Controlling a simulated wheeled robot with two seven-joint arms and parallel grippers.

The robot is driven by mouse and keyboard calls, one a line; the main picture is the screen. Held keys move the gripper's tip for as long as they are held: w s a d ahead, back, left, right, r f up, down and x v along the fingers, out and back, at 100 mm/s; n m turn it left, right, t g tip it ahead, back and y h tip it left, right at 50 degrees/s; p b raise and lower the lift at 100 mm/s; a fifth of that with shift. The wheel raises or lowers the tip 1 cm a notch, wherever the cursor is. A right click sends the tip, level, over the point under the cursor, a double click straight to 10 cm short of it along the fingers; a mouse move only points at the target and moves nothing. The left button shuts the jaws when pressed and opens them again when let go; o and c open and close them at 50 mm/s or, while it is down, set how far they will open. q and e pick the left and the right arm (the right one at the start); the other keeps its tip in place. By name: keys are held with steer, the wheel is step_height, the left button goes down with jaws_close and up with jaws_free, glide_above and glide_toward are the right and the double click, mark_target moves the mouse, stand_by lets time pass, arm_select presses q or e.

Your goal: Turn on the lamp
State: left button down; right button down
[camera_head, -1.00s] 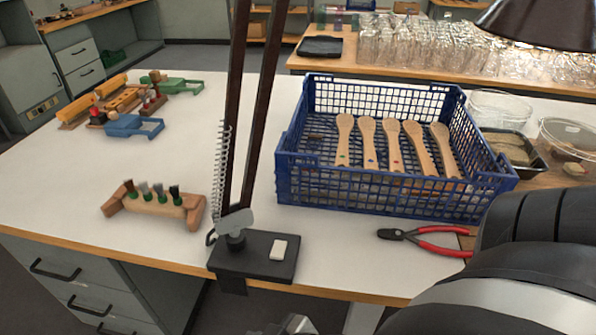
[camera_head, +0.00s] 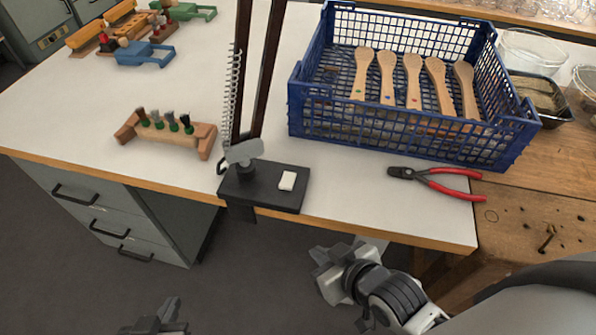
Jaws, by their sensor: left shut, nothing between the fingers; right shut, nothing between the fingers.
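The lamp's black base (camera_head: 264,187) is clamped at the front edge of the white table. A white rocker switch (camera_head: 287,180) sits on the base's right part. The lamp's dark arm (camera_head: 258,75) with a spring rises from the base and leaves the top of the view; the lamp head is out of view. My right gripper (camera_head: 328,262) is shut and empty, in front of the table edge, below and right of the base. My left gripper (camera_head: 166,316) is shut and empty at the bottom edge of the view, well away from the base.
Toys (camera_head: 140,53) lie far left. Drawers (camera_head: 115,215) stand under the table.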

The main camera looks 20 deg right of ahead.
steer(key=s+d+r+g+h+p, duration=0.1)
steer(key=s+d+r+g+p, duration=0.1)
steer(key=d+r+g, duration=0.4)
arm_select(q)
steer(key=shift+w+a+r, duration=0.1)
steer(key=shift+a+r, duration=0.1)
steer(key=shift+r, duration=0.2)
arm_select(e)
steer(key=w+r+n+y, duration=0.6)
steer(key=w+r+n, duration=0.2)
steer(key=w+r, duration=0.4)
step_height(320, 180, up, 3)
glide_above(281, 184)
steer(key=d, duration=0.3)
steer(key=f, duration=0.7)
steer(key=shift+s+a, duration=0.15)
steer(key=shift+s, duration=0.25)
step_height(281, 184, down, 3)
steer(key=shift+s+r+p, duration=0.1)
steer(key=shift+r+p, duration=0.05)
steer(key=shift+p, duration=0.15)
steer(key=shift+s+f, duration=0.1)
steer(key=shift+f, duration=0.5)
arm_select(q)
steer(key=shift+a+r, duration=0.1)
arm_select(e)
steer(key=shift+f, duration=0.15)
